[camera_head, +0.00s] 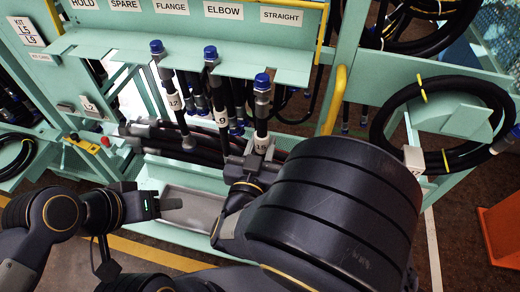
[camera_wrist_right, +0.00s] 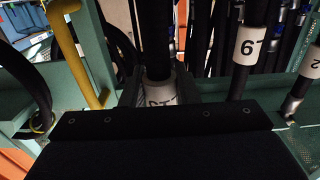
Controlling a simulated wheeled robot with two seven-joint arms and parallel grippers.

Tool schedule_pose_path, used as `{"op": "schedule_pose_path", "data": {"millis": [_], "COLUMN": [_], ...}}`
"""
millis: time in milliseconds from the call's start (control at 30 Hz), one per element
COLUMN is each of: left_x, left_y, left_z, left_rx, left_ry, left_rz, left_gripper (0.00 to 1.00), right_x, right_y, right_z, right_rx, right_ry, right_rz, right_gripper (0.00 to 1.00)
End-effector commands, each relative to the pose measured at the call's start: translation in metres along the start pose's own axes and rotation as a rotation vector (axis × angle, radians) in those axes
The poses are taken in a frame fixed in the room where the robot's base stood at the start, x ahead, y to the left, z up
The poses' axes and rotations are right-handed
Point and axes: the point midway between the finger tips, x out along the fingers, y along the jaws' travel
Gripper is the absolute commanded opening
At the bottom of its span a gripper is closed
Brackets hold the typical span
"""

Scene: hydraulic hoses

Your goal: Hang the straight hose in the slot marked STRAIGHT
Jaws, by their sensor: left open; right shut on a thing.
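The straight hose (camera_head: 262,104), with a blue cap and a white tag that seems to read 15, stands roughly upright at the front edge of the rack's slotted shelf (camera_head: 290,66). The STRAIGHT label (camera_head: 281,17) is above and behind it. I cannot tell whether its fitting is in the slot. My right gripper (camera_head: 248,166) is shut on this hose just below the tag. In the right wrist view the hose (camera_wrist_right: 155,40) runs up between the fingers, its tag (camera_wrist_right: 162,90) partly hidden. My left gripper (camera_head: 168,203) is open and empty at lower left.
Hoses tagged 17 (camera_head: 172,101) and 9 (camera_head: 221,116) hang to the left under the FLANGE (camera_head: 171,7) and ELBOW (camera_head: 223,10) labels. A yellow handle (camera_head: 335,100) stands close on the right. A coiled hose (camera_head: 388,125) hangs further right. A grey tray (camera_head: 190,212) lies below.

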Motion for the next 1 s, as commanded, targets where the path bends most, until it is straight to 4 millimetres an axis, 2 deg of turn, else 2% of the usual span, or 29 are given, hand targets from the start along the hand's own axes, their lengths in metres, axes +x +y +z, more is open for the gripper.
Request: {"op": "schedule_pose_path", "data": {"millis": [1000], "left_x": [0.004], "left_y": [-0.002], "left_z": [0.002], "left_rx": [0.0], "left_ry": [0.0], "left_rz": [0.0], "left_gripper": [0.5], "right_x": [0.06], "right_y": [0.0], "right_z": [0.0], "right_rx": [0.001], "right_ry": [0.003], "right_rz": [0.001], "right_gripper": [0.0]}}
